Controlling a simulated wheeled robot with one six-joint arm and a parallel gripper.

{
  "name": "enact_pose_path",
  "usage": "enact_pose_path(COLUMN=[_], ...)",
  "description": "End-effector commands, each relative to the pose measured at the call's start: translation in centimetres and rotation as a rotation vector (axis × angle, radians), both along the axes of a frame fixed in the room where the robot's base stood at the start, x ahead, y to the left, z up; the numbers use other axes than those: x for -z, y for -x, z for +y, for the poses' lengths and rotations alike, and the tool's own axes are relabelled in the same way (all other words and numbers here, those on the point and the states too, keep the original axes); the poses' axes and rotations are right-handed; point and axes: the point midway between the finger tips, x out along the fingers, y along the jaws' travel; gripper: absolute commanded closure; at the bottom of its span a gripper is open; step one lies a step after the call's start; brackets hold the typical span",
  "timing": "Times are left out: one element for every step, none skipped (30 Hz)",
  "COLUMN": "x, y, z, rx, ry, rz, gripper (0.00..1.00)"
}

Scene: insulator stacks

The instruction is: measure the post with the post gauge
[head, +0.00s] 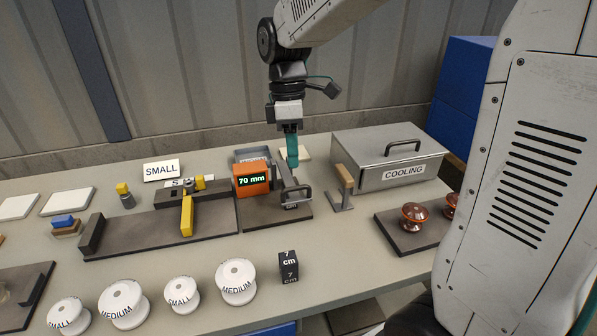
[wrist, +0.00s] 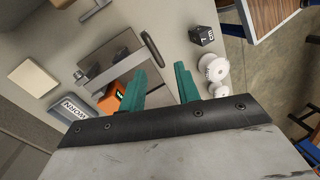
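The orange box with a "70 mm" display (head: 252,180) stands on a dark base plate with a grey metal slide and a looped handle (head: 291,193); I take this to be the post gauge. The orange box also shows in the wrist view (wrist: 109,98), and so does the handle (wrist: 153,50). My gripper (head: 292,150) hangs over the back of this gauge, with teal fingers pointing down. In the wrist view my gripper (wrist: 162,78) is open, with nothing between its fingers. I cannot tell for sure which thing is the post.
A black "7 cm" block (head: 288,267) stands in front, beside white spools marked SMALL and MEDIUM (head: 236,282). A grey COOLING box (head: 391,158) and a wood-topped bracket (head: 343,187) are at right. A dark fixture with a yellow lever (head: 187,216) is at left. Copper pieces (head: 413,217) sit on a plate.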

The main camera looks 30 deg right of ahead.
Motion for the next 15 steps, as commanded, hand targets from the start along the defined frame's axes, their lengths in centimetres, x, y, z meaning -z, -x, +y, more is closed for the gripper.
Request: enact_pose_path(x=[-0.5,-0.8,-1.0,-1.0,-1.0,-0.9,-0.8,-0.7,-0.4,-0.1,0.2,0.7,1.2,1.7,2.4], y=[-0.5,-0.7,-0.8,-0.8,-0.8,-0.7,-0.7,-0.7,-0.6,-0.5,-0.4,-0.3,-0.2,-0.1,0.0], z=[0.0,-0.1,-0.1,-0.2,-0.3,-0.4,-0.5,-0.6,-0.7,-0.7,-0.7,-0.7,-0.7,-0.7,-0.6], rx=[-0.067,-0.105,-0.151,-0.178,-0.202,-0.225,-0.237,-0.246,-0.251,-0.252,-0.252,-0.252,-0.251,-0.251,-0.251], ry=[-0.016,-0.026,-0.036,-0.043,-0.048,-0.053,-0.056,-0.058,-0.060,-0.059,-0.060,-0.060,-0.060,-0.060,-0.060], rz=[-0.014,-0.022,-0.027,-0.029,-0.027,-0.027,-0.027,-0.027,-0.026,-0.026,-0.026,-0.025,-0.025,-0.025,-0.024], gripper=[0.68,0.68,0.68,0.68,0.68,0.68,0.68,0.68,0.68,0.68,0.68,0.68,0.68,0.68,0.68])
